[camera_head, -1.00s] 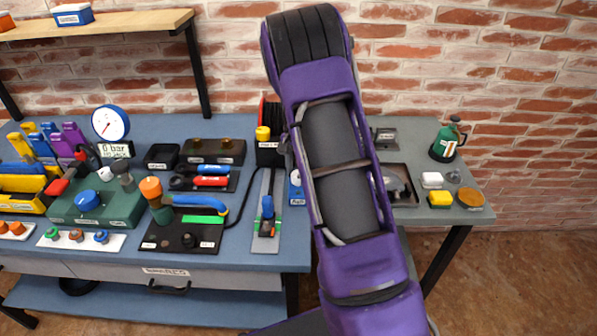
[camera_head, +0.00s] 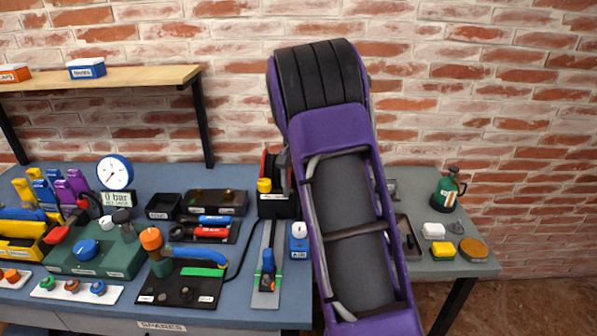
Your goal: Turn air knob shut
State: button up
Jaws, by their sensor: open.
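The air knob is a white knob (camera_head: 298,230) on a small blue box (camera_head: 299,252) with a white label too small to read with certainty. It stands on the blue-grey bench, just left of my purple arm. The knob's exact angle is too small to read. My arm rises through the right middle of the picture and bends at a black ribbed joint at the top.
Left of the blue box are a rail with a blue-handled clamp (camera_head: 267,262) and a black plate with an orange-topped valve (camera_head: 151,240). Behind stands a dark box with a yellow cap (camera_head: 264,186). A pressure gauge (camera_head: 115,173) stands at left. A grey side table (camera_head: 470,270) holds small items.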

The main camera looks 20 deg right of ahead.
notch_tip(320, 180, up, 6)
jog(key=shift+r, duration=0.2)
dwell(0.4)
